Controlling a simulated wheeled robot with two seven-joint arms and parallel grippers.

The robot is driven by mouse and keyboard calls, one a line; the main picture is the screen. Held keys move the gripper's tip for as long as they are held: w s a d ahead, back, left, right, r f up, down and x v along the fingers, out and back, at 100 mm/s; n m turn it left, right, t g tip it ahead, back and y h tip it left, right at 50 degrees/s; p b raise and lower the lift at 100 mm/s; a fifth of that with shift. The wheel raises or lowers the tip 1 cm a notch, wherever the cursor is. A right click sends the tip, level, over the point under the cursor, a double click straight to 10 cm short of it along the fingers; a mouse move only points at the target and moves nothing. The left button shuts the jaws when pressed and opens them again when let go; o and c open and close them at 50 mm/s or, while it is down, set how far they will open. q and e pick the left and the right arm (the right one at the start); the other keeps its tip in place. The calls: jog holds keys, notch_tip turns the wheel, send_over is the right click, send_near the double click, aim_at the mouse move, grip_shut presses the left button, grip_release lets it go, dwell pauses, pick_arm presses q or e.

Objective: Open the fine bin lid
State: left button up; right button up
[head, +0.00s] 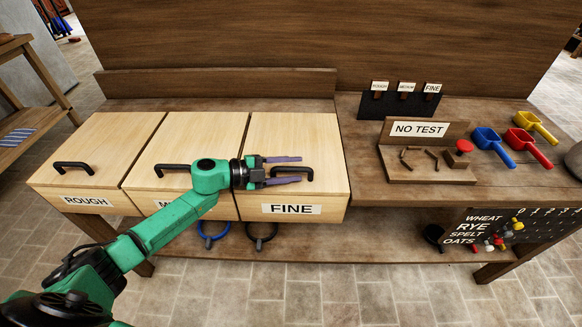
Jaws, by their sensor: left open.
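The fine bin lid (298,138) is light wood and lies shut on the right-hand bin of three, above a label reading FINE (291,209). Its black arched handle (306,172) stands near the lid's front edge. My left gripper (299,170) is over the left part of this lid, pointing right. Its two purple-grey fingers are spread apart, one toward the back and one toward the front, with the left part of the handle appearing between or just below them. I cannot tell whether they touch it. My right gripper is not in the picture.
The rough bin (98,148) and the middle bin (186,138) are shut, each with a black handle. To the right are a NO TEST stand (418,129), blue (492,146), red (528,147) and yellow (537,127) scoops. A low back board rises behind the bins.

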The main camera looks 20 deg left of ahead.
pick_arm(q)
jog(key=shift+s, duration=0.1)
jog(key=shift+c, duration=0.6)
grip_shut()
dwell(0.6)
